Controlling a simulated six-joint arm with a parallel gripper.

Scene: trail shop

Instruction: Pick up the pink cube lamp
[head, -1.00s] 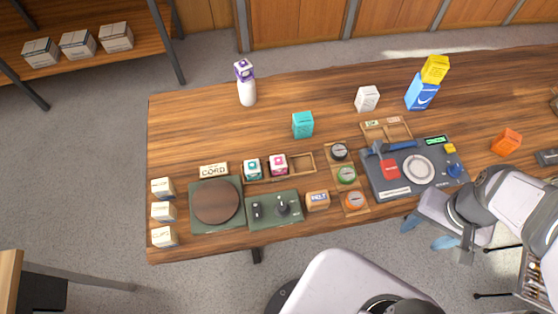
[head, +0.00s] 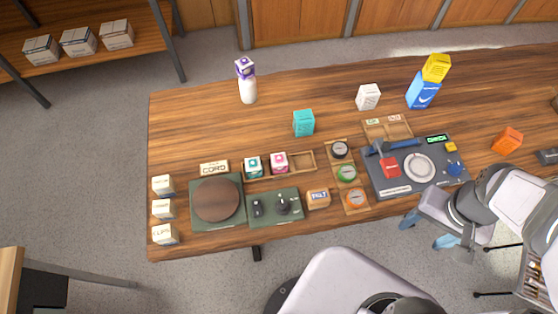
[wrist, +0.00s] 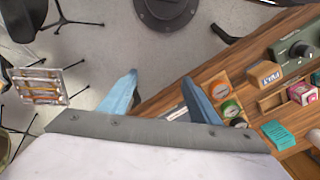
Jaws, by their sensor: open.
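The pink cube lamp (head: 279,162) is a small pink-and-white cube. It sits in a wooden tray (head: 307,162), just right of a teal-and-white cube (head: 253,167). My gripper (head: 428,231) has pale blue fingers and is at the table's front edge, below the grey console and well right of the pink cube. In the wrist view my gripper (wrist: 160,82) is open, with nothing between its fingers.
Round tins (head: 347,173) and a felt box (head: 318,199) lie between my gripper and the tray. The grey console (head: 412,189) is behind my gripper. A larger teal box (head: 303,123) stands behind the tray. The table's back left is mostly clear.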

